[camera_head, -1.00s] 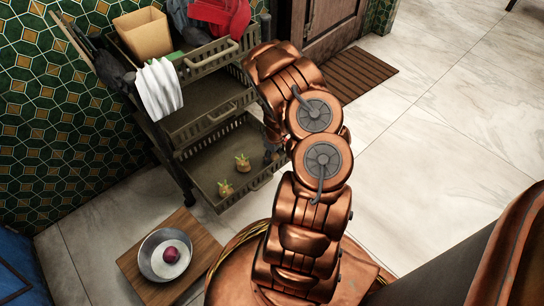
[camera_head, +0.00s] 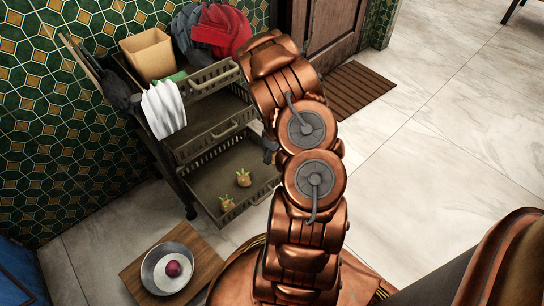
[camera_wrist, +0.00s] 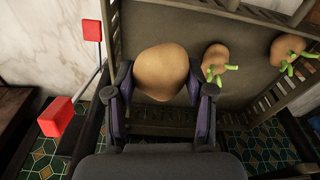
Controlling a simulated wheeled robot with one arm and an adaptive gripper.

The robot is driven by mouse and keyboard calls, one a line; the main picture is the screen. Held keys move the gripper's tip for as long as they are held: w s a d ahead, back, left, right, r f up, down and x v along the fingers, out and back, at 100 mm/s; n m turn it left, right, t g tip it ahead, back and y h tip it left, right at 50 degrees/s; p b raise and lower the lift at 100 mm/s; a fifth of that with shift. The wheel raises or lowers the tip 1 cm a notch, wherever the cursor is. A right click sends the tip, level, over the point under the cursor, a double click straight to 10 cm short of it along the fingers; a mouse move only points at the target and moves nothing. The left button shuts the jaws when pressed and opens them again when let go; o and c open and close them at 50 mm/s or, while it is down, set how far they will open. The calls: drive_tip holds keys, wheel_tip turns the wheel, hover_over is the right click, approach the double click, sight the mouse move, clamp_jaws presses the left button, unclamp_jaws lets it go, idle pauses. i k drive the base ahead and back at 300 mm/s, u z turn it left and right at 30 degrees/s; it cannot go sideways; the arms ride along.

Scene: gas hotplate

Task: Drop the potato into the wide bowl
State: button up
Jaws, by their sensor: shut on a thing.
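The potato (camera_wrist: 162,72), plain, tan and round, is between the two fingers of my gripper (camera_wrist: 158,92) in the wrist view. The fingers are shut on its sides. Behind it is the floor of the trolley's lowest tray (camera_wrist: 230,95); the gap between them is hard to judge. In the head view my arm hides the gripper and the held potato. The wide grey metal bowl (camera_head: 150,272) sits on a wooden board (camera_head: 133,274) at the lower left of the head view, with a dark red onion-like thing (camera_head: 173,268) in it.
Two sprouted tan vegetables (camera_head: 243,178) lie in the lowest tray, and also show right of my gripper in the wrist view (camera_wrist: 216,60). The trolley (camera_head: 205,140) has slatted rims and a hanging white cloth (camera_head: 164,108). Marble floor (camera_head: 440,120) to the right is clear.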

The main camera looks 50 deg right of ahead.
sight(181, 261)
drive_tip(key=u, duration=0.05)
drive_tip(key=k, duration=0.5)
drive_tip(key=u, duration=1.55)
drive_tip(key=i, duration=0.2)
drive_tip(key=u, duration=0.05)
